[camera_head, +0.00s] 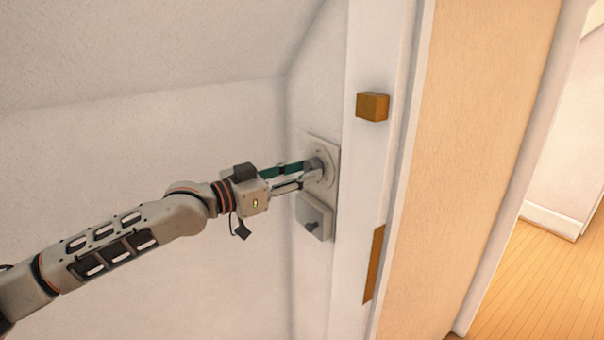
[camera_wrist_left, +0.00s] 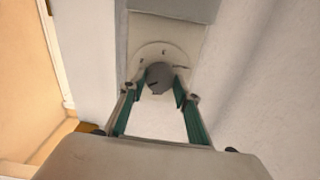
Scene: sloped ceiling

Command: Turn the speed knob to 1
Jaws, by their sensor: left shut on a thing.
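The speed knob (camera_wrist_left: 159,76) is a dark grey round dial on a pale disc with small marks. It sits on a light wall plate (camera_head: 331,152) beside the door frame. My left gripper (camera_head: 314,170) reaches it from the left, and its fingers are shut on the knob. In the left wrist view the two green-sided fingers (camera_wrist_left: 160,92) lie on either side of the knob. The marks on the disc are too small to read, so I cannot tell the setting. My right gripper is not in view.
A brown wooden block (camera_head: 372,107) and a brown strip (camera_head: 374,264) are on the white door frame (camera_head: 345,240). A doorway with wooden floor (camera_head: 530,290) opens at the right.

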